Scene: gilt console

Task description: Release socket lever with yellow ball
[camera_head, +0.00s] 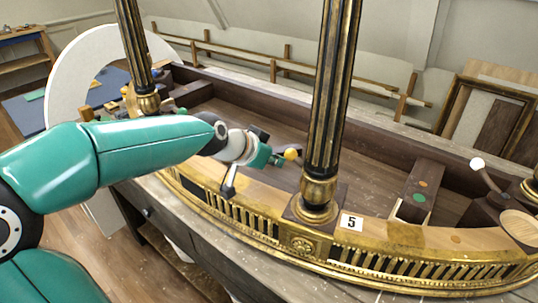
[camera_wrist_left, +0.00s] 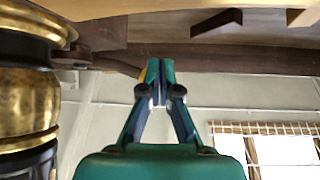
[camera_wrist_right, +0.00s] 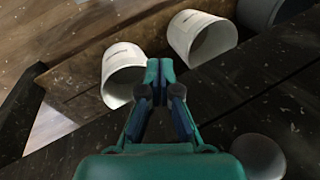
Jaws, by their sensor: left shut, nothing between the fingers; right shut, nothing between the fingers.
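The yellow ball (camera_head: 291,154) sits on the end of a dark lever inside the console, just left of the middle gilt column. My left gripper (camera_head: 276,160) is shut and empty, with its tips right beside the ball; I cannot tell whether they touch. In the left wrist view my left gripper (camera_wrist_left: 157,70) is shut, and a sliver of the yellow ball (camera_wrist_left: 142,75) shows behind the left finger. The dark lever (camera_wrist_left: 115,66) runs from there to the left. My right gripper (camera_wrist_right: 160,72) is shut and empty, seen only in its wrist view.
The middle column (camera_head: 330,110) stands close to the right of my left gripper. A white-ball lever (camera_head: 477,164) is at the far right, past a wooden block with a green dot (camera_head: 419,198). In the right wrist view, white cups (camera_wrist_right: 124,76) (camera_wrist_right: 203,36) lie by dark planks.

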